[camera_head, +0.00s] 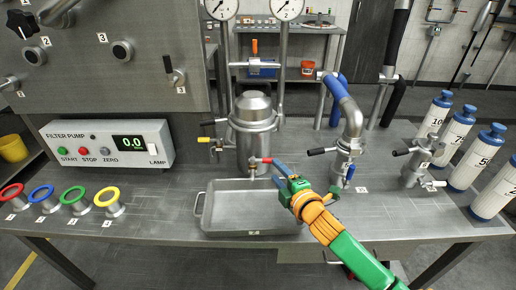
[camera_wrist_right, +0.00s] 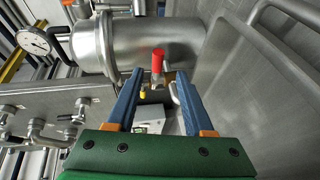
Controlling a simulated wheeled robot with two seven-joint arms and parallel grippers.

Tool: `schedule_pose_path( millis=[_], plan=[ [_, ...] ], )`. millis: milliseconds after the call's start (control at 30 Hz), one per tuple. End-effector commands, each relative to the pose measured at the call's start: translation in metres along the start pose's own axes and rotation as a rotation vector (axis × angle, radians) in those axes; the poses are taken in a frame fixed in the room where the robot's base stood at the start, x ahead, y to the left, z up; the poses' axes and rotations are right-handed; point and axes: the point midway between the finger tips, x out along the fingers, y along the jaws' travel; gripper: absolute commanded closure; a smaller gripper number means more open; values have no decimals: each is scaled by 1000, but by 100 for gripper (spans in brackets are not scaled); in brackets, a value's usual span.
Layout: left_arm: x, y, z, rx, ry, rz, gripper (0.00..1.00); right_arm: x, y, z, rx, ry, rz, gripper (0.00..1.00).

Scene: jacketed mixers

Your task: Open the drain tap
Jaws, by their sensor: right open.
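The drain tap (camera_head: 258,161) has a red handle and sits low on the front of the steel jacketed vessel (camera_head: 251,130), above the tray. In the right wrist view its red handle (camera_wrist_right: 157,62) shows between and just beyond my fingertips. My right gripper (camera_head: 277,171) is open, its blue fingers pointing at the tap from the right front. In the right wrist view the gripper (camera_wrist_right: 160,76) has nothing between its jaws, and I see no clear contact with the handle. The handle partly hides the tap body. My left gripper is not in view.
A shallow steel tray (camera_head: 222,222) stands under the tap. A filter pump box (camera_head: 108,143) and coloured rings (camera_head: 73,200) are at the left. A bent pipe with a blue sleeve (camera_head: 345,105) and black-handled valves stand close on the right. White bottles (camera_head: 470,155) line the right edge.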

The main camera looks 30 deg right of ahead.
Motion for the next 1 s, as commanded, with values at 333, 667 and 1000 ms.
schedule_pose_path(
  millis=[333,667,1000],
  plan=[
    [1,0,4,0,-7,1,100,45,0,0,4,-2,0,48],
    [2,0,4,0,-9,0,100,71,-1,0,3,0,-2,48],
    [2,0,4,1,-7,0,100,71,-1,0,2,-1,-2,94]
  ],
)
